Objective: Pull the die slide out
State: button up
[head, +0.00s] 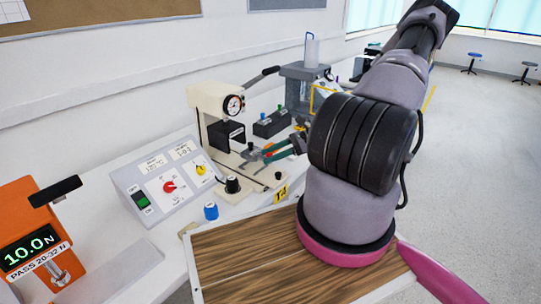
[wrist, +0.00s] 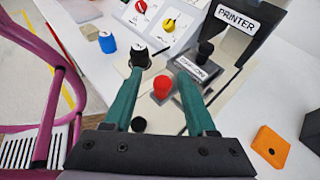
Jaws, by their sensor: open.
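The die slide (wrist: 201,69) is a grey labelled plate with a black knob (wrist: 206,48) on top, lying at the foot of the black block marked PRINTER (wrist: 236,18). In the head view the slide is small and partly hidden by my gripper (head: 268,155). My gripper, with green fingers, is open in the wrist view (wrist: 160,75). Its right finger overlaps the slide's near left side in the picture; the slide's knob lies beyond that fingertip, outside the jaws. A red part (wrist: 162,85) shows between the fingers. I cannot tell whether anything touches.
A black dial (wrist: 140,58) stands at the left fingertip. A blue knob (head: 211,211) stands on the bench nearby. The sloped control box (head: 165,185) with red and yellow knobs is to the left. An orange block (wrist: 270,146) lies right of my gripper.

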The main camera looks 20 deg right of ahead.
jog(key=v, duration=1)
jog(key=shift+d+r, duration=0.2)
jog(key=shift+d, duration=0.1)
jog(key=shift+s+r, duration=0.1)
jog(key=shift+s, duration=0.05)
jog(key=s+a+r+n+g+h, duration=0.1)
jog(key=a+r+n+h, duration=0.35)
jog(key=r, duration=0.55)
jog(key=s+a+r+n+g+h, duration=0.15)
jog(key=a+r+n+h, duration=0.35)
jog(key=r, duration=0.6)
jog(key=s+a+r+n+t+h, duration=0.1)
jog(key=s+a+r+n+t, duration=0.2)
jog(key=s+r, duration=0.2)
jog(key=s+a+r+n+t, duration=0.3)
jog(key=s+r+n, duration=0.1)
jog(key=r, duration=0.6)
jog(key=shift+s+a+r+h, duration=0.25)
jog(key=shift+s+h, duration=0.1)
jog(key=shift+s, duration=0.35)
